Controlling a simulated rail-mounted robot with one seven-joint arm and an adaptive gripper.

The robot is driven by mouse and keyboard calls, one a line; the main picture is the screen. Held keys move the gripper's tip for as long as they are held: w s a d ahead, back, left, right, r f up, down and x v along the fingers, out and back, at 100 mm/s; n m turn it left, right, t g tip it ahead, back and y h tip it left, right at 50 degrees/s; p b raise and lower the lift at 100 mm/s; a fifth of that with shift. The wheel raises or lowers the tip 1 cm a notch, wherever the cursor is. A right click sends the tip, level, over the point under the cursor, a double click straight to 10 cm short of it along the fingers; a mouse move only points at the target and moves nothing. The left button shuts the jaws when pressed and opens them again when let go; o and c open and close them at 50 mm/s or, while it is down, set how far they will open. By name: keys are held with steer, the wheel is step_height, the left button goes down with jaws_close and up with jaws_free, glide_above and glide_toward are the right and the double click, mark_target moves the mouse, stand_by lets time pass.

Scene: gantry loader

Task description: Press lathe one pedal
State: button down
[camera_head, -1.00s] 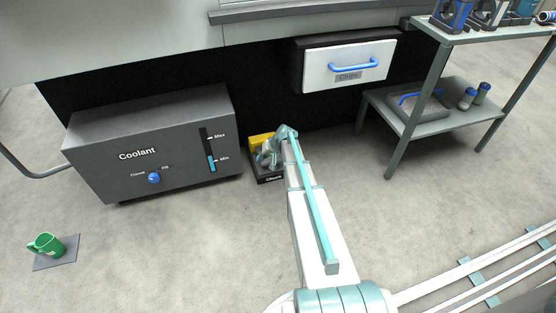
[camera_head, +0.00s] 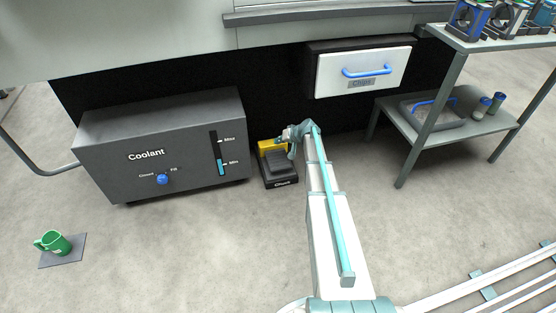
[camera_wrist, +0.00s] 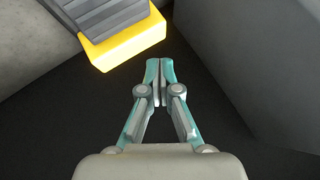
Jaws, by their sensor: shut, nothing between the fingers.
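The pedal (camera_head: 281,163) is a dark grey ribbed plate on a black base with a yellow back part (camera_head: 268,146). It stands on the floor right of the coolant box, with a partly legible label on its front. In the wrist view, the yellow part (camera_wrist: 124,44) and the grey ribbed plate (camera_wrist: 95,15) show at the top left. My gripper (camera_wrist: 159,64) is shut and empty, its tips pointing just right of the yellow part with a gap between them. In the head view, my wrist is right of the pedal's back end and largely hides the gripper.
The grey coolant box (camera_head: 110,158) with a blue knob (camera_head: 162,179) stands close left of the pedal. A chips drawer (camera_head: 338,78) with a blue handle is above right. A metal shelf (camera_head: 428,157) stands right. A green mug (camera_head: 52,242) sits on a mat. The floor in front is clear.

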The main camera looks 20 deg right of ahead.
mark_target(276, 157)
steer(key=shift+f+b, duration=2.1)
steer(key=shift+f, duration=2.25)
steer(key=shift+f, duration=0.15)
steer(key=shift+f+b, duration=0.3)
steer(key=shift+f+b, duration=0.4)
steer(key=shift+f, duration=0.35)
steer(key=shift+r, duration=0.1)
steer(key=shift+r+p, duration=0.5)
steer(key=shift+r, duration=0.6)
steer(key=shift+r+p, duration=1.15)
steer(key=shift+r, duration=1.35)
